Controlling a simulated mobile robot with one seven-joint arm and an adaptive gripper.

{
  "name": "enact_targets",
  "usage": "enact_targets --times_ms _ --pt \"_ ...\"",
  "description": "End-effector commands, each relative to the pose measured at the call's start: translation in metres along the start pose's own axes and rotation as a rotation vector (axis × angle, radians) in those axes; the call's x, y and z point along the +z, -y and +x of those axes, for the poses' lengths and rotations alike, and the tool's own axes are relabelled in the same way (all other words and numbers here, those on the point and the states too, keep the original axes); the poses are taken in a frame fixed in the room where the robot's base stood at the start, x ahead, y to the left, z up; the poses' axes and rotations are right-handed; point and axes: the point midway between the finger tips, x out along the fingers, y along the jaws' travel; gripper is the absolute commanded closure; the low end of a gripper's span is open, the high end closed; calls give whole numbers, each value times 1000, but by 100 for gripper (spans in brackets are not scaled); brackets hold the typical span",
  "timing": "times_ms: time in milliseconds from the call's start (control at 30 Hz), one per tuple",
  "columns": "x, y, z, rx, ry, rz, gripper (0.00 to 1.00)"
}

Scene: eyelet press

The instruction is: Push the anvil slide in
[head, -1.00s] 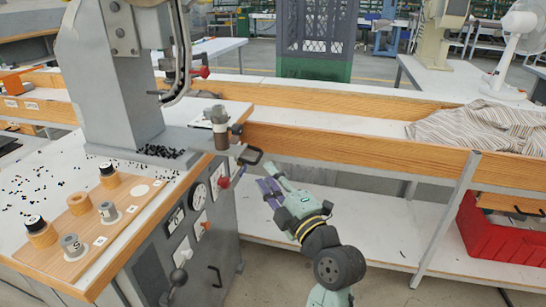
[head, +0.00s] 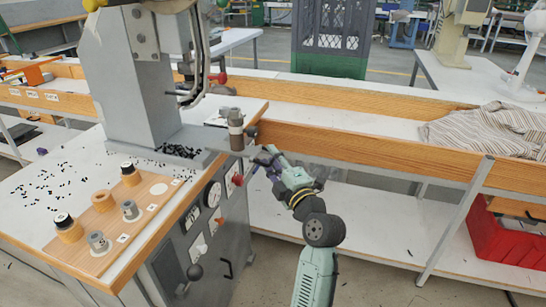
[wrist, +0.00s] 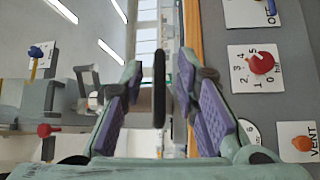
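The anvil slide (head: 236,131) shows in the head view as a grey upright cylinder at the press's right edge, above the front panel. A black bar (wrist: 159,90), which looks like the slide's handle, stands upright in the wrist view between my fingers. My gripper (head: 262,166) is at the press's right side, just below and right of the cylinder. In the wrist view my gripper (wrist: 160,95) is open, with a purple-padded finger on each side of the bar and gaps between. In the head view my fingers largely hide the handle.
A wooden-edged bench (head: 365,148) runs behind my arm. A wooden tray (head: 120,222) with several dies lies on the press table.

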Motion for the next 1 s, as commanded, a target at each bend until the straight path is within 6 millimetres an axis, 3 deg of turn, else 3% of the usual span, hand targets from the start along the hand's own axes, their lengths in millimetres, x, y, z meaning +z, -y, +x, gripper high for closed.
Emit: enact_targets --times_ms 167,600,1000 --pt "0 0 0 0 0 0 72" --pt "0 0 0 1 0 0 100" --pt "0 0 0 1 0 -1 100"
